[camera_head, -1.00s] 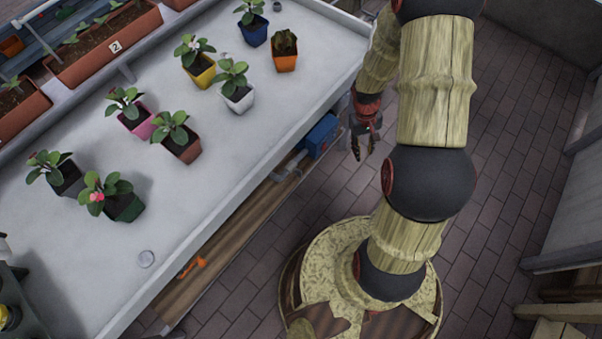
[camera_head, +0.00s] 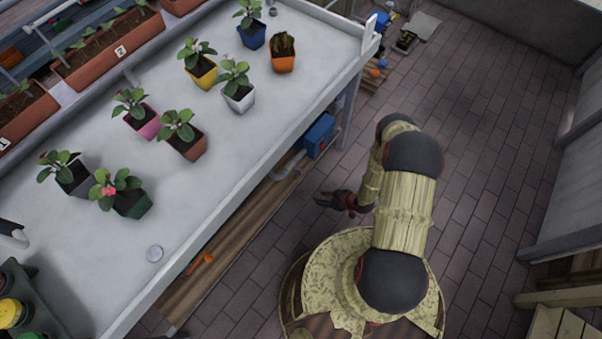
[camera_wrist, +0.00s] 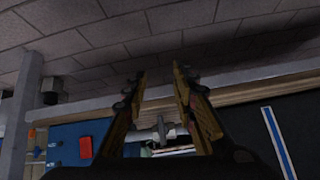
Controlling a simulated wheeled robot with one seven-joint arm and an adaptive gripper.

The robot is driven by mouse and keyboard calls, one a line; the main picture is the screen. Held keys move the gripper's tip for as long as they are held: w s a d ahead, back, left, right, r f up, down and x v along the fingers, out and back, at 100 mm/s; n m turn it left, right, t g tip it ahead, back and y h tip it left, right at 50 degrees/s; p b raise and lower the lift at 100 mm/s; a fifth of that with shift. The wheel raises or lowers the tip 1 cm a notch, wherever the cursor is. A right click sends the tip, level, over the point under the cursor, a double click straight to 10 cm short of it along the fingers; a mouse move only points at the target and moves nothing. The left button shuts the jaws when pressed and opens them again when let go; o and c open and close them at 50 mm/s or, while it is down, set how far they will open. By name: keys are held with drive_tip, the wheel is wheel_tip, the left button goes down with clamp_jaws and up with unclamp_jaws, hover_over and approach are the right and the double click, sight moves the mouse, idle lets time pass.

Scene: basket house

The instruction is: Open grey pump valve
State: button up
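A blue pump box (camera_head: 318,135) sits on the low wooden shelf under the white table, with grey piping (camera_head: 287,166) beside it. I cannot make out the grey valve clearly on this piping. In the wrist view the blue pump (camera_wrist: 62,150) with a red part (camera_wrist: 85,147) shows at lower left, and a pale grey fitting (camera_wrist: 145,134) shows between my fingers. My gripper (camera_head: 322,203) is just outside the shelf, to the right of and below the piping in the head view. In the wrist view my gripper (camera_wrist: 159,72) has its fingers apart, with nothing held.
The white table (camera_head: 255,130) with several potted plants overhangs the shelf (camera_head: 225,243). An orange item (camera_head: 203,259) lies on the shelf. A table leg (camera_head: 349,115) stands near the pump. The brick floor at right is clear.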

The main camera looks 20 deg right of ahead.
sight(300, 170)
drive_tip(key=w+a+r+n+t+y, duration=0.2)
drive_tip(key=w+a+r+t+y, duration=0.15)
drive_tip(key=w+r, duration=0.5)
drive_tip(key=shift+t+h, duration=0.35)
drive_tip(key=b+x, duration=0.1)
drive_tip(key=x, duration=0.1)
drive_tip(key=b+x, duration=0.1)
drive_tip(key=x, duration=0.1)
drive_tip(key=b+x, duration=0.1)
drive_tip(key=x, duration=0.1)
drive_tip(key=shift+w+r, duration=0.25)
drive_tip(key=shift+c, duration=0.4)
clamp_jaws()
